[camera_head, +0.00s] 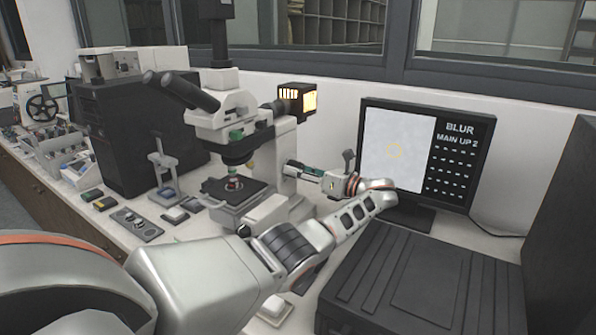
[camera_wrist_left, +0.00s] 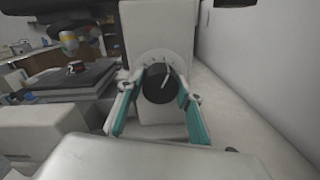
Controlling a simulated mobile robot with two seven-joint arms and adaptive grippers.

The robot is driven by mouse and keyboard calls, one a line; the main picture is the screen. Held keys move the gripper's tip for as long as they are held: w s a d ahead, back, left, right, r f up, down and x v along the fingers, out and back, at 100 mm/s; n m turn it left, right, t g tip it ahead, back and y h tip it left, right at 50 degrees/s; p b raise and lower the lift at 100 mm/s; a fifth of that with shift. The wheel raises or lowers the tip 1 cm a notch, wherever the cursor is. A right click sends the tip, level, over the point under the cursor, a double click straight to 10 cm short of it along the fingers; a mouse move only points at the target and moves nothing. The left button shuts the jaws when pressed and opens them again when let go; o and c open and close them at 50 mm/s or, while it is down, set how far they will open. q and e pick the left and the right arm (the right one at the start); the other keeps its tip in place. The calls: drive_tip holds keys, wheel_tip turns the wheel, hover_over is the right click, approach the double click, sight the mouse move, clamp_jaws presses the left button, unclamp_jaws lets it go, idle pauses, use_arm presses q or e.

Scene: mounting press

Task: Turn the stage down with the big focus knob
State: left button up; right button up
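The microscope (camera_head: 222,117) stands on the bench, with its stage (camera_head: 222,200) below the objective and a small sample on it. The big focus knob (camera_wrist_left: 158,88) is black, with a pale marked ring and a white pointer line, on the side of the microscope body. It is hidden in the head view. My left gripper (camera_head: 290,168) reaches in from the right of the microscope. In the left wrist view its two teal-padded fingers (camera_wrist_left: 160,86) stand on either side of the knob. I cannot tell whether the pads touch it. My right gripper is not in view.
A monitor (camera_head: 478,170) reads "BLUR" and "MAIN UP 2". A large black case (camera_head: 420,285) lies at the front right. A black box (camera_head: 125,130) and small items fill the bench to the left. A wall runs close behind the microscope.

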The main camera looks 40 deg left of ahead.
use_arm(q)
drive_tip(key=shift+n, duration=0.3)
drive_tip(key=n+b, duration=0.1)
drive_tip(key=n, duration=0.2)
drive_tip(key=shift+f, duration=0.1)
drive_tip(key=shift+n+b, duration=0.9)
drive_tip(key=shift+n, duration=0.8)
drive_tip(key=o, duration=1.1)
